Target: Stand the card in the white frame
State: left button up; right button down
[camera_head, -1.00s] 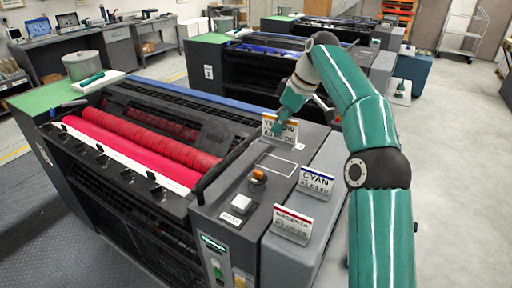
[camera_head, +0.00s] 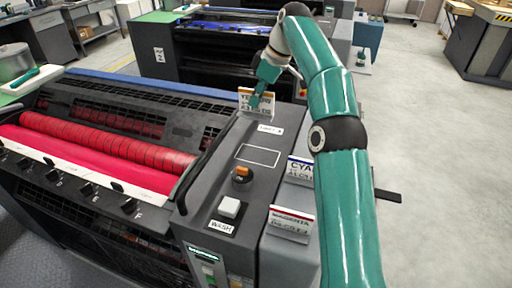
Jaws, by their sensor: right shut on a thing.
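The yellow-labelled card (camera_head: 246,101) is upright at the far end of the grey press console. My right gripper (camera_head: 258,98) is shut on it and covers part of its face. I cannot tell whether its lower edge touches the console. The white frame (camera_head: 244,158) is a thin white outline on the console top, nearer than the card, and it is empty. A small white label (camera_head: 270,129) lies between the card and the frame. My left gripper is not in view.
A cyan card (camera_head: 298,168), partly behind my right arm, and a magenta card (camera_head: 291,222) stand on the lower grey ledge to the right. An orange-topped knob (camera_head: 242,173) and a white button (camera_head: 229,208) are just nearer than the frame. Red rollers (camera_head: 110,140) lie to the left.

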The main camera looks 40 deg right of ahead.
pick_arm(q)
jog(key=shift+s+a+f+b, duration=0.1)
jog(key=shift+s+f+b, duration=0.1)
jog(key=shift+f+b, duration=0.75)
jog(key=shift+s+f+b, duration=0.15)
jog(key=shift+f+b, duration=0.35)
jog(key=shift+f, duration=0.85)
pick_arm(e)
jog(key=shift+s+f, duration=0.2)
jog(key=shift+f, duration=3.35)
jog(key=shift+s+f, duration=0.2)
jog(key=shift+f, duration=3.3)
jog(key=shift+f, duration=0.25)
jog(key=c, duration=1.3)
grip_release()
jog(key=shift+r, duration=0.1)
jog(key=shift+o, duration=0.2)
